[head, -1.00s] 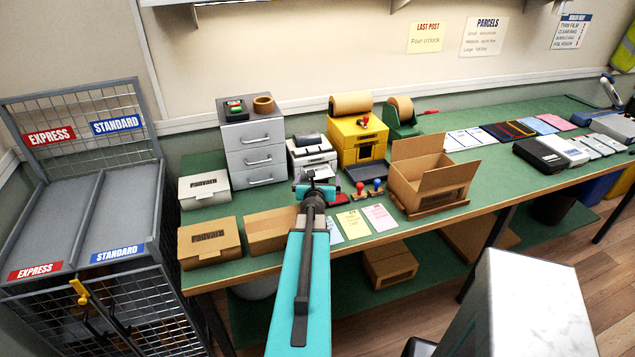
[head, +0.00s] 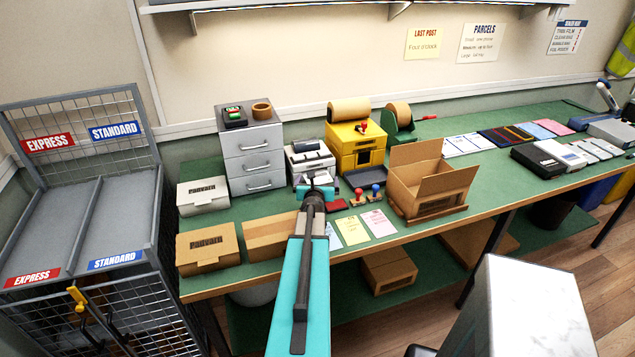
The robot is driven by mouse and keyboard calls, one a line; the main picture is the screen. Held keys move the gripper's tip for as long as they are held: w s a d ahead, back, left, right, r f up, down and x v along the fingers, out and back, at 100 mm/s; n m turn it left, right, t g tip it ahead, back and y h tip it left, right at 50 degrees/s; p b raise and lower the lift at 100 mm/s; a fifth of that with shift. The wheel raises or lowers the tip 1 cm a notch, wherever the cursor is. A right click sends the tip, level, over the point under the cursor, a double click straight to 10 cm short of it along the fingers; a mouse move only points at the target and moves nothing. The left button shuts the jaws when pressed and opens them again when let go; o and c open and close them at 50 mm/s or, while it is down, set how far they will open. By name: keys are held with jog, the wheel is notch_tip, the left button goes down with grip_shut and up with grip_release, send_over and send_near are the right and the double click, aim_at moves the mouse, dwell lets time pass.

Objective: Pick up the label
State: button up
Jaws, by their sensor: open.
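A white label printer (head: 298,160) with a dark top stands on the green bench, beside the grey drawer unit. A small pale patch at the printer's front, by my gripper, may be the label, but it is too small and too covered to be sure. My gripper (head: 316,181) is at the end of my teal arm, in front of the printer's lower front. It is open, and I see nothing held in it. My wrist hides part of the printer's front and the bench there; I cannot tell whether the gripper touches anything.
A yellow dispenser (head: 342,146) and an open cardboard box (head: 424,190) stand right of the printer. Stamps (head: 357,196) and coloured cards (head: 352,230) lie near the front edge. Closed boxes (head: 208,248) stand left. A wire cage with trays (head: 121,216) is at far left.

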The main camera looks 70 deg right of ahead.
jog(key=c, duration=1.1)
jog(key=shift+c, duration=0.3)
jog(key=shift+a, duration=0.15)
jog(key=shift+s+a, duration=1.1)
jog(key=shift+a, duration=0.1)
jog(key=o, duration=1.1)
jog(key=shift+c, duration=0.2)
jog(key=shift+s, duration=0.1)
jog(key=shift+v, duration=3.7)
